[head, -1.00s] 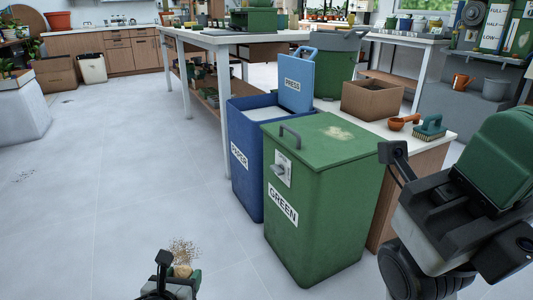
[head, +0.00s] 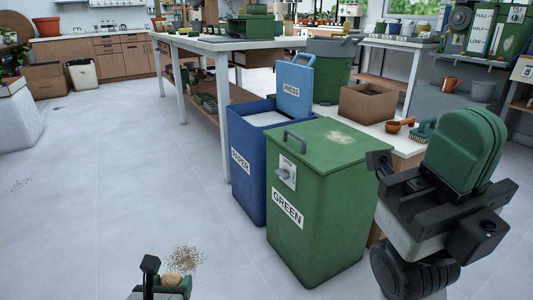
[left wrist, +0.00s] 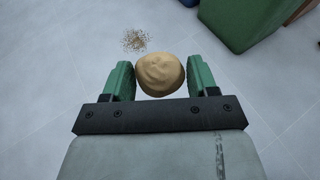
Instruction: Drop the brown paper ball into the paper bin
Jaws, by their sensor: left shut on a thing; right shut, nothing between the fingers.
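The brown paper ball (left wrist: 160,75) is held between the green fingers of my left gripper (left wrist: 160,80) in the left wrist view. In the head view my left gripper (head: 172,284) is low at the bottom edge, with the ball (head: 173,278) partly showing. The blue paper bin (head: 243,158), labelled PAPER, stands upright at the centre, beyond and right of my left gripper. Its blue lid marked PRESS (head: 294,86) is raised, and pale contents show inside.
A green bin (head: 318,215) labelled GREEN, with its lid closed, stands right beside the paper bin, nearer to me. A cardboard box (head: 368,101) and a brush (head: 422,130) lie on the low bench behind. Brown crumbs (head: 186,258) lie on the floor.

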